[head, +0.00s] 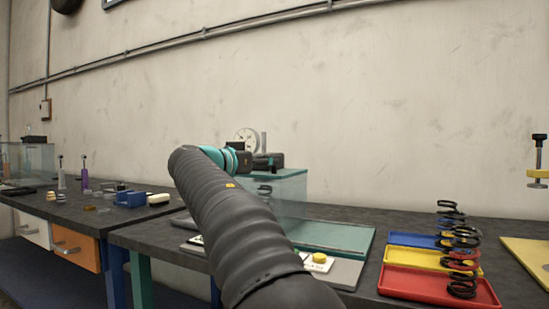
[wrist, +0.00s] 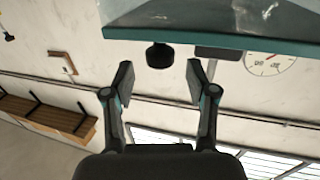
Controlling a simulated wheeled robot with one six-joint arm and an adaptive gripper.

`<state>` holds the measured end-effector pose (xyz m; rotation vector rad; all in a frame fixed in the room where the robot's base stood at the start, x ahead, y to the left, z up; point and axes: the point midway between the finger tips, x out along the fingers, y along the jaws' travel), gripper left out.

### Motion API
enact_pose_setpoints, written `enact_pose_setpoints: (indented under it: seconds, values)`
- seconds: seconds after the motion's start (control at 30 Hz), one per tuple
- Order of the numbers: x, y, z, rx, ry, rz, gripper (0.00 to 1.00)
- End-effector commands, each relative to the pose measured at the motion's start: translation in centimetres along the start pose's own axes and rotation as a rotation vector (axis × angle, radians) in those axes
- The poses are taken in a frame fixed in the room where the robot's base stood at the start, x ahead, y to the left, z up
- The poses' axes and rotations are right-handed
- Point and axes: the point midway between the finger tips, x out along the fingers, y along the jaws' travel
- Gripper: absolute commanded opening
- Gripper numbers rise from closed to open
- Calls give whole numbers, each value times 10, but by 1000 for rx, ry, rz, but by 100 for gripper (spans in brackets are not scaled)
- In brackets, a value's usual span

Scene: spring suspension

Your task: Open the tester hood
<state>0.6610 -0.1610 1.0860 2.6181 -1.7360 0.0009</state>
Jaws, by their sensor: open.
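The tester hood (head: 285,185) is a clear, teal-tinted box on the bench in the head view, largely behind my arm. It looks closed, but I cannot be sure. A teal-edged slab, likely part of the hood (wrist: 220,30), crosses the top of the wrist view. A dark round knob (wrist: 159,56) shows just below its edge. My gripper (wrist: 158,82) is open and empty, its fingers either side of the knob's line, apparently short of it. In the head view my gripper (head: 265,160) is at the hood's upper part; its fingertips are hard to make out.
A dial gauge (head: 245,138) stands behind the hood. A teal-edged flat panel (head: 330,237) and a yellow button (head: 319,257) lie in front. Red (head: 430,287), yellow and blue trays with black springs are to the right. The left bench (head: 100,222) holds small parts.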

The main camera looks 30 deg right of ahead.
Motion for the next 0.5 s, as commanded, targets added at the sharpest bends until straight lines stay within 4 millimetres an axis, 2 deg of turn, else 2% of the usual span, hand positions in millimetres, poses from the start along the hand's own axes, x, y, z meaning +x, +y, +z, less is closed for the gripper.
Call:
enact_pose_setpoints:
  seconds: [0.1,0.2,0.5]
  values:
    - [19,0,-1,0,-1,2,57]
    - [29,0,-1,0,-1,0,57]
    - [38,0,0,0,0,-2,57]
